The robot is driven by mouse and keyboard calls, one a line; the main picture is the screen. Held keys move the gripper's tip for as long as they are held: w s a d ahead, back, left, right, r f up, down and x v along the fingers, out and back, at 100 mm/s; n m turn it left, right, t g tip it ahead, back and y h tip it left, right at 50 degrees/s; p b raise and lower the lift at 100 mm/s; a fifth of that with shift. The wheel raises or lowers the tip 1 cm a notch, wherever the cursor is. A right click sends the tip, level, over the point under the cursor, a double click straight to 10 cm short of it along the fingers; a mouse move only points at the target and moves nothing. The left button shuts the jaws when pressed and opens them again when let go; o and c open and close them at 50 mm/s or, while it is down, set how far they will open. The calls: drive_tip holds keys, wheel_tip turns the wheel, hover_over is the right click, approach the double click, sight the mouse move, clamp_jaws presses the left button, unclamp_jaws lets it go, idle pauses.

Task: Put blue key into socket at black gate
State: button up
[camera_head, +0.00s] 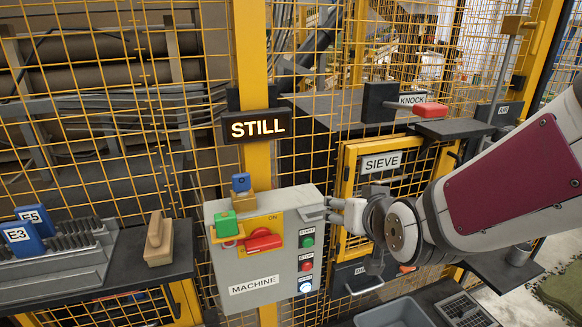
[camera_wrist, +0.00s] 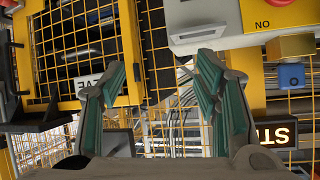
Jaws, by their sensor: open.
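A small blue piece, which looks like the blue key (camera_head: 240,182), sits upright on a wooden-yellow block (camera_head: 243,201) at the yellow post, just above the grey MACHINE box (camera_head: 254,277). It also shows at the right edge of the wrist view (camera_wrist: 291,76), where the scene appears upside down. My gripper (camera_head: 334,210) is open and empty, to the right of the blue key, near the box's upper right corner. Its two fingers (camera_wrist: 158,78) are spread in the wrist view. I cannot tell which part is the black gate or its socket.
The MACHINE box carries a green block (camera_head: 226,224), a red switch (camera_head: 263,240) and several buttons. A yellow-framed SIEVE door (camera_head: 382,163) stands behind my gripper. Yellow mesh fence surrounds this area. A dark shelf (camera_head: 140,262) at left holds a wooden piece (camera_head: 158,240).

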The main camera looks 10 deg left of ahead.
drive_tip(key=s+a+r+n+t+y+p, duration=0.2)
drive_tip(key=s+a+t+p, duration=0.15)
drive_tip(key=a, duration=0.65)
drive_tip(key=n+y+p, duration=0.2)
drive_tip(key=y, duration=0.1)
approach(241, 176)
drive_tip(key=shift+t, duration=0.35)
drive_tip(key=w+a+b, duration=0.1)
drive_tip(key=w, duration=0.1)
drive_tip(key=w+a+f+b, duration=0.1)
drive_tip(key=shift+w+a+f, duration=0.1)
drive_tip(key=shift+w+a, duration=0.1)
drive_tip(key=shift+w, duration=0.15)
drive_tip(key=shift+b+x, duration=1.55)
drive_tip(key=shift+x, duration=1.65)
drive_tip(key=shift+r, duration=0.25)
drive_tip(key=shift+s, duration=0.1)
drive_tip(key=shift+c, duration=0.6)
drive_tip(key=c, duration=1.2)
